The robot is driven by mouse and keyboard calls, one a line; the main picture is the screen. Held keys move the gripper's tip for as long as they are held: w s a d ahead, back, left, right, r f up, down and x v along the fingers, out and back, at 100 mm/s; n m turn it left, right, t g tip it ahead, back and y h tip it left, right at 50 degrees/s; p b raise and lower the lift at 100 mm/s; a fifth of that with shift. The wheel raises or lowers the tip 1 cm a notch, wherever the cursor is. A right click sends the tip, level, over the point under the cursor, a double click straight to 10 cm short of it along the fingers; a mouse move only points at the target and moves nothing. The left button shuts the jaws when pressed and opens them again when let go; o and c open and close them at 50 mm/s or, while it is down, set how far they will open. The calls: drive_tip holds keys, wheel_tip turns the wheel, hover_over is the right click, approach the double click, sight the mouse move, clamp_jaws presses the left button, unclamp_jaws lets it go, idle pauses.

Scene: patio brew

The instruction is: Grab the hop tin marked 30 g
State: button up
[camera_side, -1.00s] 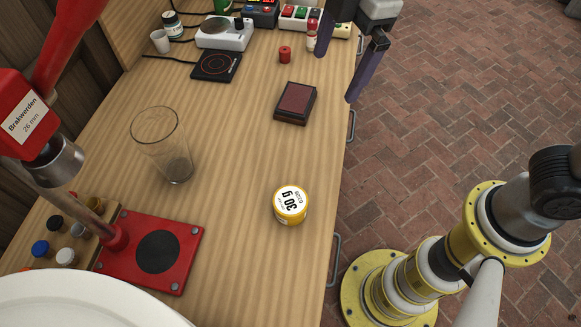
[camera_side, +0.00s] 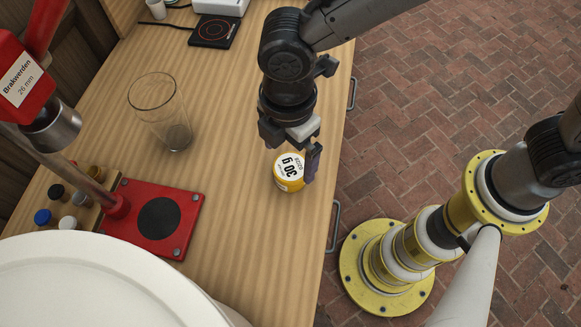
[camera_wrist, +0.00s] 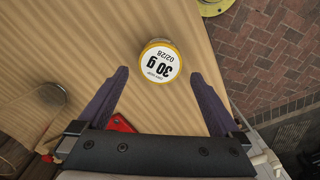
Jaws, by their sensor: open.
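The hop tin (camera_side: 289,171) is a small round yellow tin with a white lid marked 30 g. It stands upright on the wooden bench near its right edge. My gripper (camera_side: 290,150) is over the tin in the side view, and one finger hides part of the tin's right side. In the wrist view the tin (camera_wrist: 160,60) lies ahead of the two purple fingers of my gripper (camera_wrist: 160,95), roughly centred between them. The gripper is open and empty. The side view does not clearly show how high the fingertips are above the tin.
An empty glass (camera_side: 165,115) stands left of the tin. A red press with a base plate (camera_side: 150,222) and several small capped bottles (camera_side: 68,222) are at the left. A large white round lid or vessel (camera_side: 100,290) fills the near left. The bench in front of the tin is clear.

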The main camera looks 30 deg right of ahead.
sight(290, 167)
drive_tip(key=shift+d+f, duration=0.15)
drive_tip(key=shift+f, duration=2.55)
drive_tip(key=shift+c, duration=0.2)
drive_tip(key=c, duration=1.2)
